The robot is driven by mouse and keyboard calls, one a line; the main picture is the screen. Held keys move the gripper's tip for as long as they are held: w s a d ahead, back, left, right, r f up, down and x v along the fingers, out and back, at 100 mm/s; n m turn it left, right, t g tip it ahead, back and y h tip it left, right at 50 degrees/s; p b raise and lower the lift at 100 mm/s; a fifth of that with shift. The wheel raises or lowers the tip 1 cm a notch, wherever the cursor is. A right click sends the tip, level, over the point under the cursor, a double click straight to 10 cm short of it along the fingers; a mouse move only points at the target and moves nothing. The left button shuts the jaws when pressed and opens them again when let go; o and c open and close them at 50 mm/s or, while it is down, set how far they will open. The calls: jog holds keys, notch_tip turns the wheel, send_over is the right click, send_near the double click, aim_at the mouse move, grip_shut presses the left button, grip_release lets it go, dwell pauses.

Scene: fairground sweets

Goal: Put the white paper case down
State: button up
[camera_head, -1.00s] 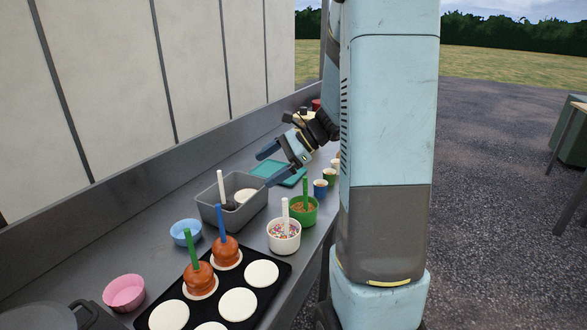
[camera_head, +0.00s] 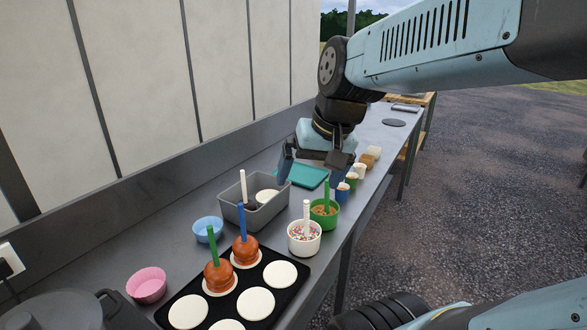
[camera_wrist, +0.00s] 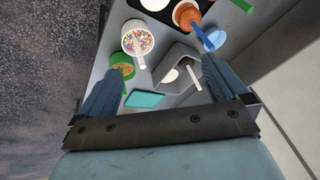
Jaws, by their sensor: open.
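A flat white round, which looks like a white paper case (camera_head: 267,196), lies in the grey tub (camera_head: 262,219); it also shows in the wrist view (camera_wrist: 170,76). Similar white rounds (camera_head: 255,303) lie on the black tray (camera_head: 280,310), two of them under caramel-coloured apples (camera_head: 246,250) on sticks. I cannot tell which round the task means. My gripper (camera_head: 312,173) is open and empty above the bench, just behind the tub. In the wrist view its spread fingers (camera_wrist: 160,82) hold nothing between them.
A white pot of sprinkles (camera_head: 304,243) and a green pot (camera_head: 324,218) stand along the front edge, with small cups beyond. A teal board (camera_head: 308,176) lies under my gripper. A blue bowl (camera_head: 207,227) and a pink bowl (camera_head: 147,287) stand near the wall.

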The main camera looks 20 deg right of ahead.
jog(key=shift+s+d+r+n+t+h, duration=0.1)
jog(key=shift+s+r+n+t+h, duration=0.3)
jog(key=shift+s+n, duration=0.2)
jog(key=shift+s+d+r+n+t+h, duration=0.1)
jog(key=shift+s+r+n+t+h, duration=0.3)
jog(key=shift+s+n, duration=0.2)
dwell(0.5)
